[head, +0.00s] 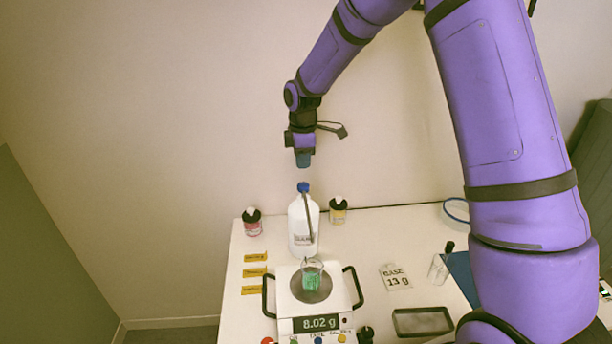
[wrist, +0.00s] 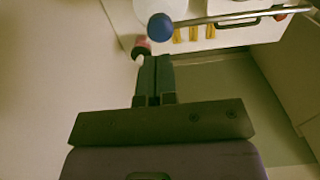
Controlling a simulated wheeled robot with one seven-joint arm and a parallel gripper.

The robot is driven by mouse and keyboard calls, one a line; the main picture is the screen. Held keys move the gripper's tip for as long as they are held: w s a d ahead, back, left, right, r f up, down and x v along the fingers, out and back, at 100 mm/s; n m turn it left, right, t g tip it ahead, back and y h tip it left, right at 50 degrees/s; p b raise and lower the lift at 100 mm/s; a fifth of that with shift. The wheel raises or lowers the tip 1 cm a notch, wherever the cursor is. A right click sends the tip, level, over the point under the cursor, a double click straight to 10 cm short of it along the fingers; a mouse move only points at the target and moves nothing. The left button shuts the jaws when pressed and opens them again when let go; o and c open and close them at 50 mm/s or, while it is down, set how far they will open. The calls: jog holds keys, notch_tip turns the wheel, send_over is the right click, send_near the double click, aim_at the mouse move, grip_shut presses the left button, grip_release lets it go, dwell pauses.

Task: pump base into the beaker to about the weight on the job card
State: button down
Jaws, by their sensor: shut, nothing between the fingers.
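My gripper (head: 303,159) is shut and empty, pointing down above the pump bottle. In the wrist view the shut fingers (wrist: 155,68) show beside the blue pump head (wrist: 160,27), apart from it. The white base bottle (head: 298,232) stands upright at the back of the table, with a blue pump head (head: 303,187) and a grey spout tube reaching down toward the beaker. The glass beaker (head: 312,269) holds green liquid and stands on the round pan of the scale (head: 296,308). The scale display (head: 319,323) reads 8.02 g. The job card (head: 396,278) reads BASE 13 g.
A red-pink bottle (head: 252,221) stands left of the base bottle and a yellow one (head: 338,210) right. Yellow labels (head: 254,272) lie at the left. A dark-rimmed tray (head: 422,321) and a clear glass vessel (head: 438,268) are at the right. Black handles flank the scale.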

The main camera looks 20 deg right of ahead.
notch_tip(320, 180, up, 7)
dwell(0.3)
jog(key=s+d+r+m+t, duration=0.1)
jog(key=s+d+r+m, duration=0.25)
jog(key=s+r, duration=0.45)
jog(key=s+d+r+m+t, duration=0.2)
jog(key=s+r+m, duration=0.2)
jog(key=s+r, duration=0.45)
jog(key=s+d+f+m+t, duration=0.1)
jog(key=s+m, duration=0.7)
jog(key=s, duration=1.3)
jog(key=shift+s+d+f+t, duration=0.2)
jog(key=shift+d+t, duration=0.4)
jog(key=shift+d, duration=0.5)
